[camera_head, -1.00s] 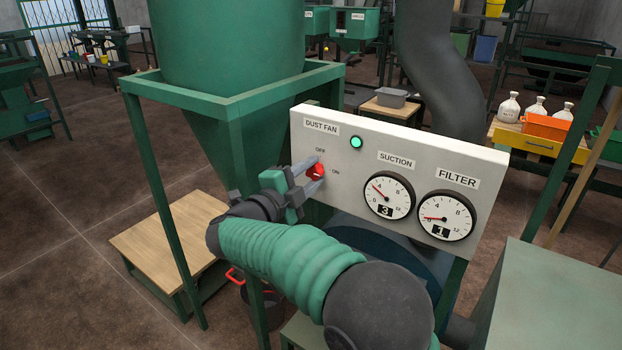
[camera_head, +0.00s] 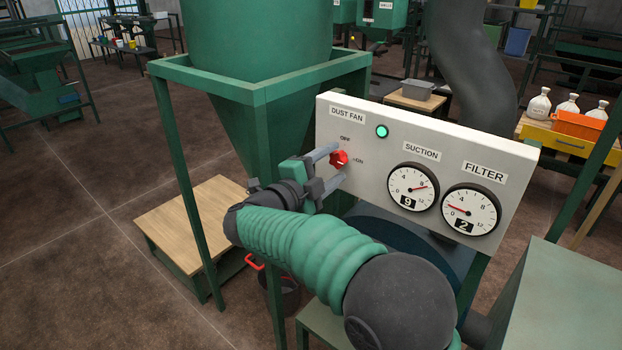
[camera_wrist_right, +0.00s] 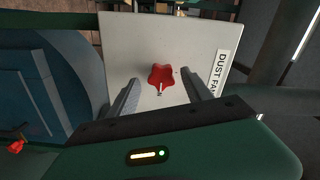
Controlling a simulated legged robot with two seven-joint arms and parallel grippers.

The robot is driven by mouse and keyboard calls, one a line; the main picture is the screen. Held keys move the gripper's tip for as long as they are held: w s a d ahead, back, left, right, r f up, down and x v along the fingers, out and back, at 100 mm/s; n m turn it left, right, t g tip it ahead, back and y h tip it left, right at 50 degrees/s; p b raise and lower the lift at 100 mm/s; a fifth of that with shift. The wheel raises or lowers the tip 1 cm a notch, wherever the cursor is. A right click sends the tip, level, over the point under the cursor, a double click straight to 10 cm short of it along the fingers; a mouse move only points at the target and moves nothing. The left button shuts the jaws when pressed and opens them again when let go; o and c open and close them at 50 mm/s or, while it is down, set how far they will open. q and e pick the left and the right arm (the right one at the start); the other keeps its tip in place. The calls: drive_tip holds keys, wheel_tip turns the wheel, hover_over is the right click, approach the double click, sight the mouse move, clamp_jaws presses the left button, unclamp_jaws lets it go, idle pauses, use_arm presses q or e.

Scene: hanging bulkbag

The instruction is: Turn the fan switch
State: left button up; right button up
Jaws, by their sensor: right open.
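The fan switch is a red lobed knob (camera_head: 339,158) on a pale panel (camera_head: 460,150), under the DUST FAN label (camera_head: 347,115). OFF is marked above it and ON to its right. In the right wrist view, the knob (camera_wrist_right: 161,76) has a white mark pointing down, the side where ON lies. My right gripper (camera_head: 337,164) is open in front of the panel, one finger above the knob and one below. In the wrist view, the open fingers (camera_wrist_right: 162,84) sit either side of the knob with gaps. My left gripper is not in view.
A green lamp (camera_head: 382,131) is lit. The suction gauge (camera_head: 412,187) reads 9 and the filter gauge (camera_head: 470,212) reads 2. A green hopper frame (camera_head: 185,190) stands left of the panel, with a wooden platform (camera_head: 185,225) below. A green box top (camera_head: 560,280) is at right.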

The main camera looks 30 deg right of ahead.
drive_tip(key=v, duration=1.6)
drive_tip(key=shift+f, duration=0.1)
